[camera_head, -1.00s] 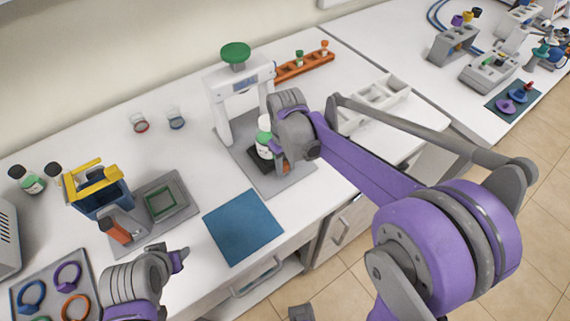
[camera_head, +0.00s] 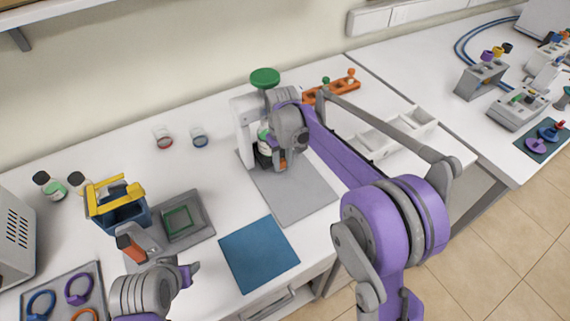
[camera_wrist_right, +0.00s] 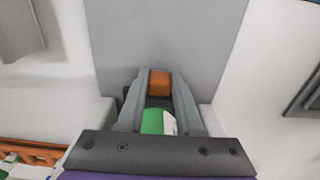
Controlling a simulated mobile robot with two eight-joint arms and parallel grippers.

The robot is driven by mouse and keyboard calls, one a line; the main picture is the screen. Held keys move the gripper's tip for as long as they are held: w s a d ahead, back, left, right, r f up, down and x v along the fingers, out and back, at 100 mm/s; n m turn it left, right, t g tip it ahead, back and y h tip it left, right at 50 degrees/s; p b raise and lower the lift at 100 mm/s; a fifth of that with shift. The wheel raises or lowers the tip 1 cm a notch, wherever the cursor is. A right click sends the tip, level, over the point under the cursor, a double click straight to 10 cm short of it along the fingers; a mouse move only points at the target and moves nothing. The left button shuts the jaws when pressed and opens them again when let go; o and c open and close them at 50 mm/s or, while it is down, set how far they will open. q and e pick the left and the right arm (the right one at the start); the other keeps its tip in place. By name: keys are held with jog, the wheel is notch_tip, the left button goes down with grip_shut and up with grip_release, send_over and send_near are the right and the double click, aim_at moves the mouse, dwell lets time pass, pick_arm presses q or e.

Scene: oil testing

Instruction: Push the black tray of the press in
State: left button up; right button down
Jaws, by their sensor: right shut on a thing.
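The press is a white frame (camera_head: 242,125) with a green knob (camera_head: 265,77) on top and a flat grey base (camera_head: 292,195). The black tray (camera_head: 263,160) is partly under the frame, mostly hidden by my right arm; a little dark edge shows in the right wrist view. A white and green bottle (camera_head: 265,142) stands on the tray; its green label (camera_wrist_right: 152,122) shows between my fingers. My right gripper (camera_wrist_right: 160,76) is shut on an orange block (camera_wrist_right: 160,86) at the tray's outer side, seemingly its handle.
A blue mat (camera_head: 258,254) lies in front of the press. A grey tray with a green square (camera_head: 178,220) and a blue-yellow holder (camera_head: 118,208) stand left. White bins (camera_head: 395,135) and an orange rack (camera_head: 340,85) are right and behind. The press base's front part is clear.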

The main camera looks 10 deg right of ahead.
jog(key=shift+w+r, duration=0.1)
jog(key=shift+w, duration=0.1)
jog(key=c, duration=0.6)
grip_release()
jog(key=shift+w+a, duration=0.1)
jog(key=shift+o, duration=0.2)
notch_tip(320, 180, up, 11)
